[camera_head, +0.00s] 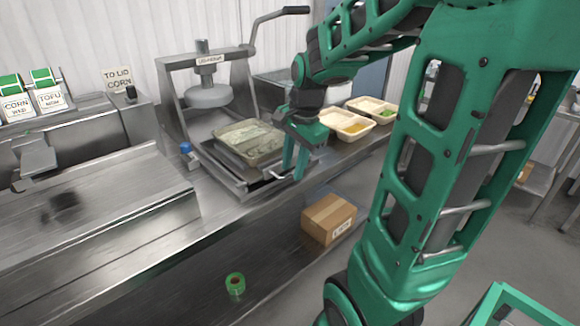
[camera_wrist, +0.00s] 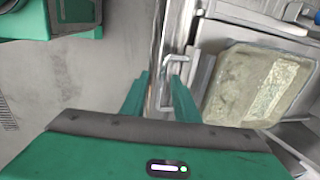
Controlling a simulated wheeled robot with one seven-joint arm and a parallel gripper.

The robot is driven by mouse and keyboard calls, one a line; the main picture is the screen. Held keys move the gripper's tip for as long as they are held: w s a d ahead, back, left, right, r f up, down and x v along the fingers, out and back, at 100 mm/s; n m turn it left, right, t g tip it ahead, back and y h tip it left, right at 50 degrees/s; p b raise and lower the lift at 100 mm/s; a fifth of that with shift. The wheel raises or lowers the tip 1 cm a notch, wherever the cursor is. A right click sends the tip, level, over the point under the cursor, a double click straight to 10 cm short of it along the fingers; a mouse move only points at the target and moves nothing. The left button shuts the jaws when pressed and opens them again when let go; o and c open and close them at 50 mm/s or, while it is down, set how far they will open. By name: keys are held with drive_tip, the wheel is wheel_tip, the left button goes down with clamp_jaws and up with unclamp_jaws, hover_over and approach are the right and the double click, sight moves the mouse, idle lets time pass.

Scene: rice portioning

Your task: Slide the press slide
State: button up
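The press (camera_head: 166,88) is a metal frame with a round plate (camera_head: 209,96) hanging over its bed. The press slide (camera_head: 222,168) is a metal tray at the front of the press, with a cloudy greenish container (camera_head: 250,139) resting on it. Its thin bar handle (camera_head: 274,175) sticks out at the near side. My gripper (camera_head: 290,172) points down at this handle. In the wrist view my gripper (camera_wrist: 161,80) has its two green fingers apart, with the bent handle (camera_wrist: 172,66) at the gap between their tips. Contact with the handle cannot be told.
A long crank lever (camera_head: 280,14) rises from the press. Two cream food trays (camera_head: 347,133) stand on the counter at right. A cardboard box (camera_head: 329,218) and a green tape roll (camera_head: 235,284) lie lower down. A label machine (camera_head: 48,98) stands at left. Open space lies before the counter.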

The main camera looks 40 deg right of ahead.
wheel_tip(320, 180, up, 10)
drive_tip(key=s, duration=0.2)
idle(0.7)
drive_tip(key=s+a+f+n+g, duration=0.1)
drive_tip(key=s+f+n, duration=0.4)
drive_tip(key=s, duration=0.3)
drive_tip(key=s+a+f+n+g, duration=0.1)
drive_tip(key=s+f+n, duration=0.5)
drive_tip(key=s, duration=0.3)
drive_tip(key=shift+a+f, duration=0.3)
drive_tip(key=shift+f, duration=0.05)
drive_tip(key=shift+w+f, duration=0.25)
drive_tip(key=shift+w, duration=0.35)
